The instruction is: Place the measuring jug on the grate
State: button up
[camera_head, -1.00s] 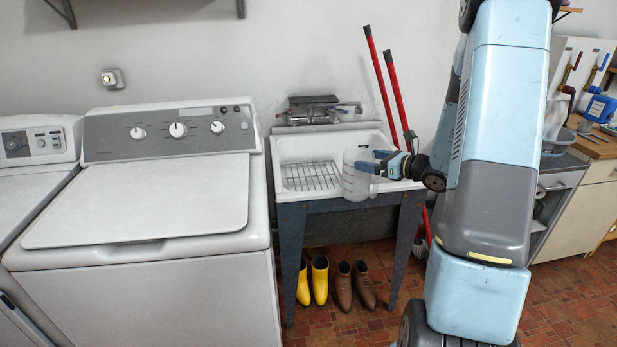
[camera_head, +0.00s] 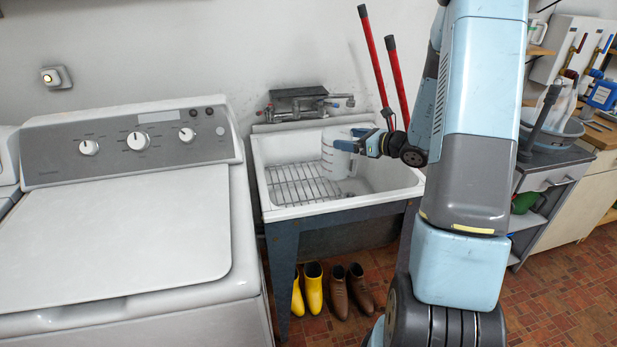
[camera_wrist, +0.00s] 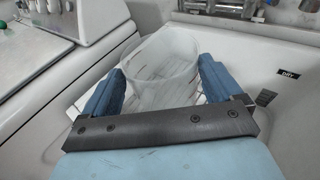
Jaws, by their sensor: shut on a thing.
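The measuring jug (camera_head: 336,158) is clear, whitish plastic and upright in the head view. My gripper (camera_head: 352,143) is shut on it from the right side. In the wrist view the jug (camera_wrist: 165,60) sits between the two blue fingers of my gripper (camera_wrist: 160,88). The wire grate (camera_head: 296,186) lies in the left part of the white utility tub (camera_head: 392,187). The jug appears over the tub, by the grate's right end. I cannot tell whether its base touches anything; the grate behind and below it is partly hidden.
A tap (camera_head: 312,103) stands at the tub's back edge. A washer (camera_head: 125,210) is close on the left. Red handles (camera_head: 376,62) lean on the wall behind my arm. Yellow boots (camera_head: 313,288) and brown boots (camera_head: 348,290) stand below the tub.

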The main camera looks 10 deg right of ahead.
jog(key=w+a+f, duration=0.1)
jog(key=w, duration=0.1)
jog(key=w+a+f, duration=0.2)
jog(key=w, duration=0.1)
jog(key=w+a+f, duration=0.1)
jog(key=w+a, duration=0.1)
jog(key=w, duration=0.1)
jog(key=shift+a+f, duration=0.1)
jog(key=shift+f, duration=0.2)
jog(key=w+a+f, duration=0.2)
jog(key=w+f, duration=0.1)
jog(key=f, duration=0.2)
jog(key=shift+w+a, duration=0.15)
jog(key=shift+w, duration=0.05)
jog(key=shift+f, duration=1.6)
jog(key=o, duration=1.1)
